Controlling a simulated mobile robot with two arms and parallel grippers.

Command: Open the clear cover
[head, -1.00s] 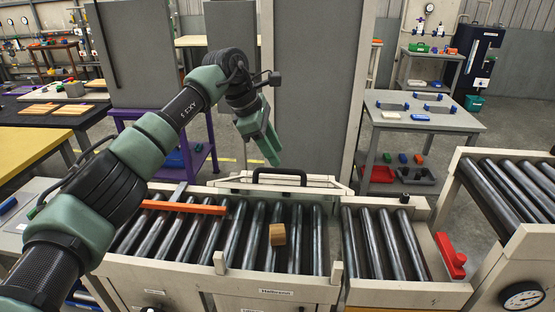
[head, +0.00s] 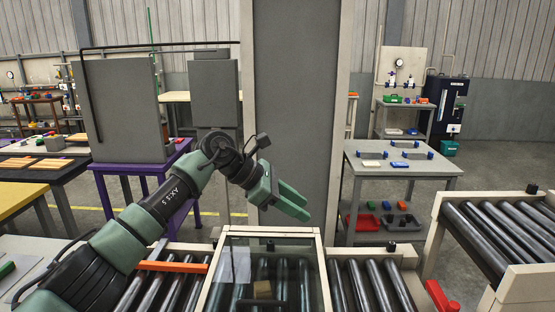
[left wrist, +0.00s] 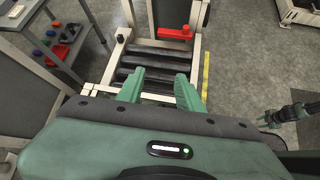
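The clear cover (head: 323,262), a glass pane in a pale frame, appears lowered over the rollers on the middle machine in the head view. A dark bar, seemingly its handle (head: 262,302), shows near the bottom edge. A wooden block (head: 262,288) shows through the glass. My left gripper (head: 297,203) is open and empty, in the air above and behind the cover's far edge, apart from it. Its two green fingers (left wrist: 160,88) stand apart in the left wrist view. A green and dark gripper, apparently my right one (left wrist: 272,117), is small at the right edge there; its fingers are unclear.
An orange bar (head: 172,267) lies on the rollers left of the cover. A red part (head: 440,296) sits to the right. A tall grey panel (head: 290,110) stands behind. More rollers (head: 372,285) are right of the cover.

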